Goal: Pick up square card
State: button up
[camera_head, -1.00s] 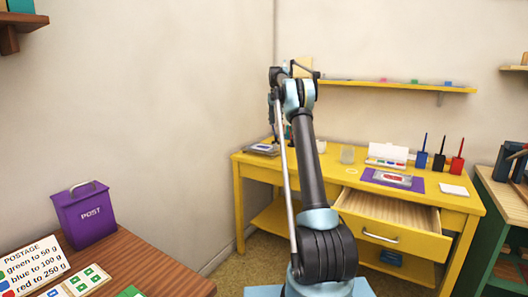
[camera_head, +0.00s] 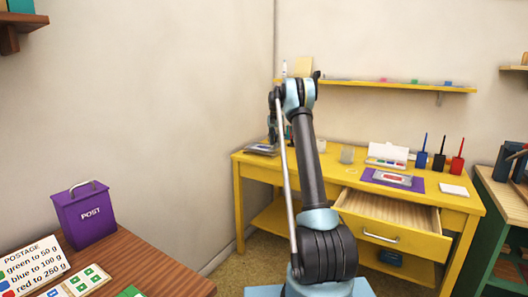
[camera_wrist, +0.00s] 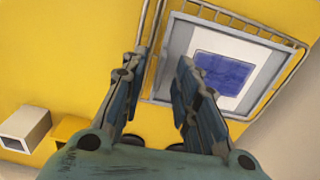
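My gripper (camera_wrist: 160,68) is open and empty above the yellow desk in the wrist view; the arm hides it in the head view. Its right finger overlaps the near left edge of a grey-framed tray (camera_wrist: 167,50). A white square piece (camera_wrist: 264,57) with a dark blue patch lies in the tray; I cannot tell if it is the square card. The tray also shows at the desk's left end in the head view (camera_head: 262,150). A plain white square piece (camera_head: 454,190), possibly the card, lies at the desk's right end.
The yellow desk (camera_head: 340,176) has an open drawer (camera_head: 390,212). A yellow wall shelf (camera_head: 400,86) hangs above. A purple post box (camera_head: 85,214) stands left.

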jog(key=shift+f, duration=1.1)
grip_shut()
jog(key=shift+r, duration=0.1)
